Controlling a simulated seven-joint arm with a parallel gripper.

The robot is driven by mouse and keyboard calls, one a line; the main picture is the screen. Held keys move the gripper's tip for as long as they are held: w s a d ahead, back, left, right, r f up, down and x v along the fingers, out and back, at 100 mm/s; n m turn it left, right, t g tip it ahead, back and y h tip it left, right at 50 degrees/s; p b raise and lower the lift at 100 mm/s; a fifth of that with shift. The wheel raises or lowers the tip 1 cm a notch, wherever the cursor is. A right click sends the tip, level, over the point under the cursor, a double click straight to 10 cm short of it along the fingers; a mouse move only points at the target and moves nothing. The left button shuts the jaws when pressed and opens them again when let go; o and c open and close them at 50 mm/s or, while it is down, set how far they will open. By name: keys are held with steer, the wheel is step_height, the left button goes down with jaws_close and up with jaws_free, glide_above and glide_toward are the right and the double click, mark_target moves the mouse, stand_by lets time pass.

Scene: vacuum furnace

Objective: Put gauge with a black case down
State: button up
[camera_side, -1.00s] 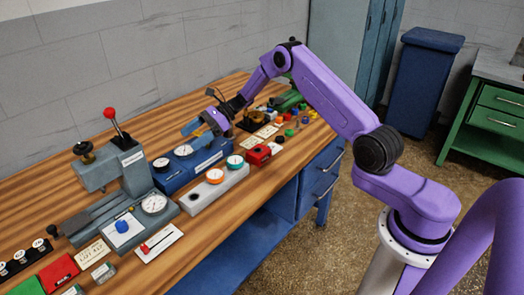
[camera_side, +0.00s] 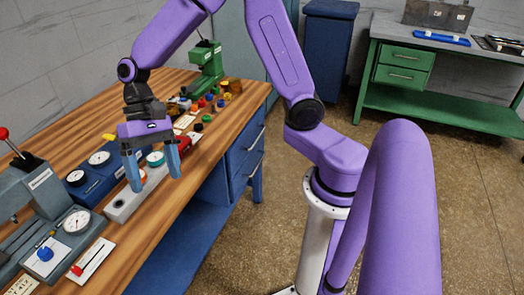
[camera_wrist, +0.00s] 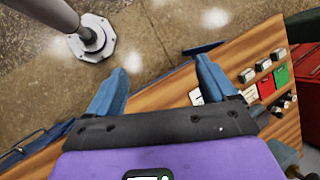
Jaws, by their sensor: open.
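A gauge with a black case (camera_side: 75,178) and a pale face sits at the near end of the blue block (camera_side: 93,184) on the wooden bench. A larger white-faced gauge (camera_side: 99,158) sits farther along the same block. My gripper (camera_side: 154,184) is open and empty, its blue fingers pointing down over the white block (camera_side: 117,207), to the right of the black-cased gauge. The fingers partly hide the white block's orange gauge; its teal gauge (camera_side: 155,158) shows between them. In the wrist view my gripper (camera_wrist: 160,64) is spread with nothing between the fingers.
A grey press-like stand with a dial (camera_side: 77,221) is at the lower left. Small coloured parts and a green machine (camera_side: 207,66) stand at the bench's far end. The bench's front edge runs close below my gripper. The floor (camera_side: 240,245) is clear.

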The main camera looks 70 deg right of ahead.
steer(key=s+d+n+t+h, duration=0.2)
steer(key=s+d+n, duration=0.3)
steer(key=s+n, duration=0.2)
steer(key=s+d+r+n+t+h, duration=0.1)
steer(key=s+d+n+t+h, duration=0.1)
steer(key=s+d+n, duration=0.4)
steer(key=s+n, duration=0.2)
steer(key=s, duration=0.3)
steer(key=shift+s+d+r+h, duration=0.15)
steer(key=shift+s+d+h, duration=0.1)
steer(key=shift+d+h, duration=0.05)
